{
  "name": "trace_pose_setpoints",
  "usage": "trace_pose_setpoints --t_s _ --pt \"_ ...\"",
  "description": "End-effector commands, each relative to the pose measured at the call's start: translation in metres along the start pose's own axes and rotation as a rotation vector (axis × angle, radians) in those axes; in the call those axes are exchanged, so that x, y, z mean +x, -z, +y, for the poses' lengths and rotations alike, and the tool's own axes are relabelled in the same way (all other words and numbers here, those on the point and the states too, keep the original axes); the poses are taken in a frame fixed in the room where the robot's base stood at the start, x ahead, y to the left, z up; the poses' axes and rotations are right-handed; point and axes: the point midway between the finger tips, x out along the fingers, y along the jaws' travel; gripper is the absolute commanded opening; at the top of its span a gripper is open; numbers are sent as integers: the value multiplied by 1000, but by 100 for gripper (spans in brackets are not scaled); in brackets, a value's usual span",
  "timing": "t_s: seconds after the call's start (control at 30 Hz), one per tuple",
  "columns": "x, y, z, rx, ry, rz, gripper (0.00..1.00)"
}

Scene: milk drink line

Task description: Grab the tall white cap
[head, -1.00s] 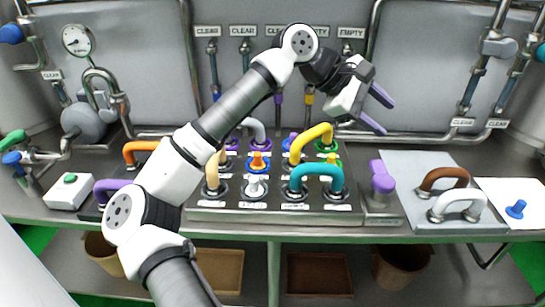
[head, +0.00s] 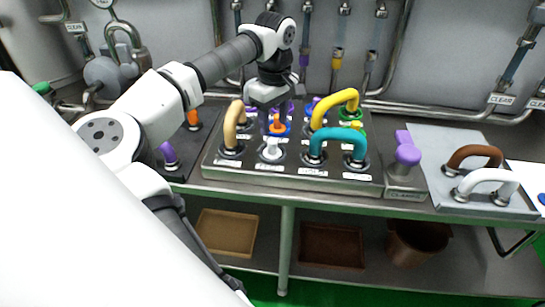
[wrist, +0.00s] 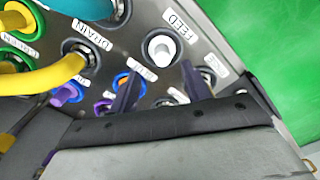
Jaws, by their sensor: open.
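The tall white cap (head: 271,149) stands upright in the front row of the dark port panel (head: 290,176). In the wrist view the white cap (wrist: 161,46) sits beside the FEED label, seen nearly from above. My gripper (head: 277,112) points down over the panel, behind and above the cap in the head view. Its two purple fingers (wrist: 160,87) are apart with nothing held between them. In the wrist view the cap lies ahead of the fingertips, clear of them. The palm hides part of the panel's back row.
An orange cap on a blue ring (head: 278,128) stands just behind the white cap. A tan pipe (head: 234,124) is to the left, a teal pipe (head: 336,136) to the right, and a yellow pipe (head: 335,106) behind it. A purple-topped post (head: 407,153) stands farther right.

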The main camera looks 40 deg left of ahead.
Motion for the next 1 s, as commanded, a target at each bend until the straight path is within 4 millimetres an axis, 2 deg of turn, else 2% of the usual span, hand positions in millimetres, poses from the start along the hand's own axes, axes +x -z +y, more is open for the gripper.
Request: trace_pose_setpoints --t_s 0.03,0.27,0.6,0.9,0.93,1.0 --pt "12 0 0 0 0 0 48" --pt "22 0 0 0 -1 -1 48" --pt "64 3 -4 1 -1 -1 48" --pt "67 3 -3 1 -1 -1 48" --pt "67 3 -3 1 -1 -1 47" --pt "67 3 -3 1 -1 -1 38"
